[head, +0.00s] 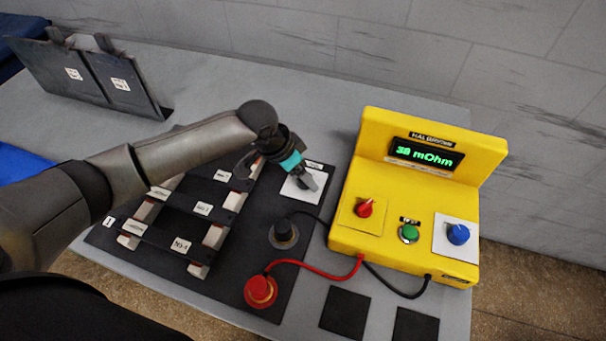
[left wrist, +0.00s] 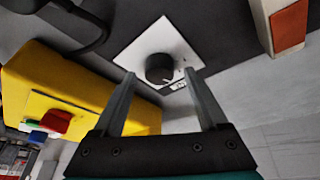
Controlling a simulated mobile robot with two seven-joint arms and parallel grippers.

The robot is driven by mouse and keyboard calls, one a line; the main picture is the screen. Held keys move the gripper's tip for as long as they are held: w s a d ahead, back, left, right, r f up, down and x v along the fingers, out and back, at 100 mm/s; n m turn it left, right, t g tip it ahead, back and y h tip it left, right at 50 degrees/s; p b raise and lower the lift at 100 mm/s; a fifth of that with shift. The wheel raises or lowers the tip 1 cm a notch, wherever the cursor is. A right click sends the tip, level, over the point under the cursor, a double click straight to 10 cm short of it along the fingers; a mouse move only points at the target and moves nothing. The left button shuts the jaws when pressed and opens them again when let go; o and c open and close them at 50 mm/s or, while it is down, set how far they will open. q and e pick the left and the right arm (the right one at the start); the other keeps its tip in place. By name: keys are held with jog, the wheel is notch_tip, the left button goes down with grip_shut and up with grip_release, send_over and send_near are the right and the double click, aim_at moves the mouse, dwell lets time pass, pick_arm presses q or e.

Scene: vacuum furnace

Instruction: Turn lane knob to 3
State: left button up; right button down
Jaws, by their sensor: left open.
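The lane knob (left wrist: 159,68) is a round black knob on a white square plate (left wrist: 132,50) in the left wrist view. A small label (left wrist: 178,86) sits by the plate's edge; its text is too small to read. In the head view the plate (head: 289,190) lies on the dark board's far right part, and my gripper hides the knob. My left gripper (left wrist: 159,75) is open and empty, pointing at the knob. In the wrist picture its fingertips lie on either side of the knob; I cannot tell whether they touch it. My right gripper is not in view.
A yellow meter box (head: 408,190) reading "38 mOhm" stands right of the board, with red, green and blue controls. A red plug (head: 261,291) and a black plug (head: 283,234) with cables stand on the board. Dark slats with labelled blocks lie left.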

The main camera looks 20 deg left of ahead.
pick_arm(q)
jog(key=shift+f, duration=0.2)
grip_shut()
dwell(0.6)
